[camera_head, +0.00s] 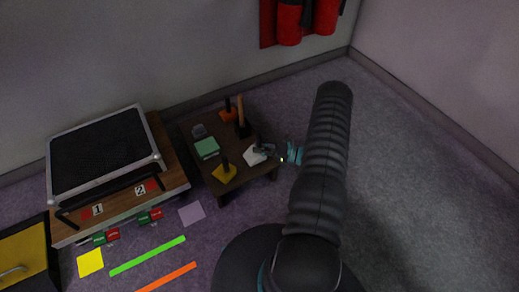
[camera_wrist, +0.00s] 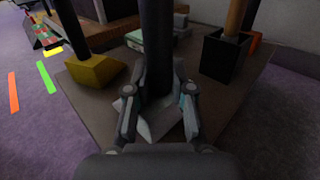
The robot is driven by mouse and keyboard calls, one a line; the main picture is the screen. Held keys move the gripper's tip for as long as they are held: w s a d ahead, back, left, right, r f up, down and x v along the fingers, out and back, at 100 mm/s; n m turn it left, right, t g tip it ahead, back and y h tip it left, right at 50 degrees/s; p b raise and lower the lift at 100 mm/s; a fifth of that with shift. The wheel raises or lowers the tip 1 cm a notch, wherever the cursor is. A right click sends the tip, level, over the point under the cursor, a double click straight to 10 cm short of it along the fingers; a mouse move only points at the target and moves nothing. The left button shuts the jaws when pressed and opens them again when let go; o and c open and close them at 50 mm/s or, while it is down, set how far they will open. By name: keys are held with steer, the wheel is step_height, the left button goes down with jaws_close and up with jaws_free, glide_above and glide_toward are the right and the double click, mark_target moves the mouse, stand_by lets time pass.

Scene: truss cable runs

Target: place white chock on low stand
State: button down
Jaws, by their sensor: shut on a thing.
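The white chock (camera_head: 254,157) is a pale wedge with a dark upright post, at the front right part of the low stand (camera_head: 229,187), a small dark wooden table. In the wrist view the white chock (camera_wrist: 146,131) shows below and between the fingers. My gripper (camera_head: 268,150) reaches in from the right and is shut on the chock's dark post. The wrist view shows my gripper (camera_wrist: 160,100) with a finger on each side of that post. The chock looks upright, over the stand top; I cannot tell whether its underside touches.
On the stand are a yellow chock (camera_head: 224,174), a green box (camera_head: 206,148), an orange chock (camera_head: 228,116) and a black holder (camera_head: 242,130) with a wooden handle. A wooden unit (camera_head: 178,172) with a dark-topped case (camera_head: 103,153) stands left. Floor at right is clear.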

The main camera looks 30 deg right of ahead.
steer(key=shift+f, duration=0.4)
steer(key=shift+f, duration=0.15)
steer(key=c, duration=1)
jaws_free()
